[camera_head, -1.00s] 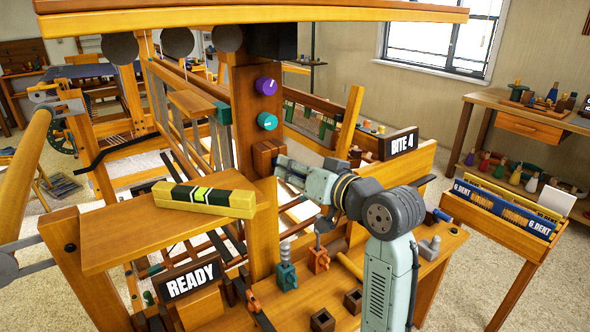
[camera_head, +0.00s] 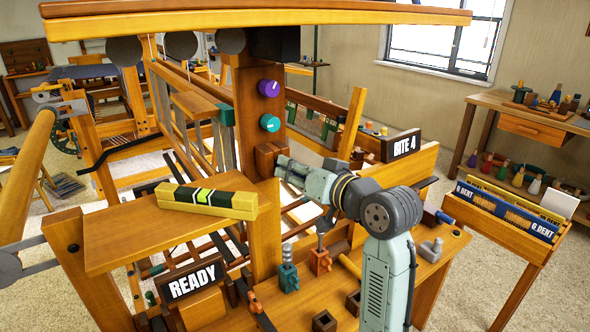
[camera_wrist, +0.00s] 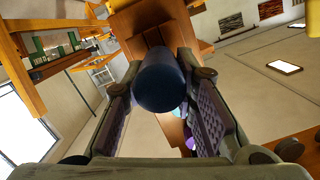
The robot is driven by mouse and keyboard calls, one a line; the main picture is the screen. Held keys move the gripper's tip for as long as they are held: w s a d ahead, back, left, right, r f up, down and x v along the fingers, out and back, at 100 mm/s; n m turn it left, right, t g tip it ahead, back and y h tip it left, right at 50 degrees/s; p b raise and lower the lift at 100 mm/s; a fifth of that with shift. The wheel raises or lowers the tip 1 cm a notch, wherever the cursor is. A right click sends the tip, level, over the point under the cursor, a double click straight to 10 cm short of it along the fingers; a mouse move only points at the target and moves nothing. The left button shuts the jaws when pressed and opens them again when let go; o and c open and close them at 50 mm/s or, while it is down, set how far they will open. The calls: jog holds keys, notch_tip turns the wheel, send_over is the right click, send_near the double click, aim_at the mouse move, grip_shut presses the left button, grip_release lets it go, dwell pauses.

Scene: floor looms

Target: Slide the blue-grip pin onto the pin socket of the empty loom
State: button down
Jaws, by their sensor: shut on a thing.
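In the wrist view my gripper (camera_wrist: 160,100) is shut on a dark blue cylinder, the blue-grip pin (camera_wrist: 160,82), held between its two ribbed pads. A brown wooden block (camera_wrist: 153,38) lies just beyond the pin; I cannot tell whether they touch. In the head view my gripper (camera_head: 283,168) is beside the loom's upright post (camera_head: 258,110), at the height of a brown block (camera_head: 270,157) on that post, which may be the pin socket. The held pin is hidden there. I cannot tell from the frames which loom is the empty one.
Purple (camera_head: 269,88) and teal (camera_head: 269,123) knobs sit on the post above my gripper. Teal (camera_head: 288,275) and orange (camera_head: 320,262) clamps stand below my arm.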

jog(key=shift+a, duration=0.1)
dwell(0.6)
jog(key=shift+x, duration=0.8)
jog(key=shift+w+r, duration=0.1)
jog(key=shift+w, duration=0.05)
jog(key=c, duration=1.2)
grip_release()
jog(key=v, duration=1.2)
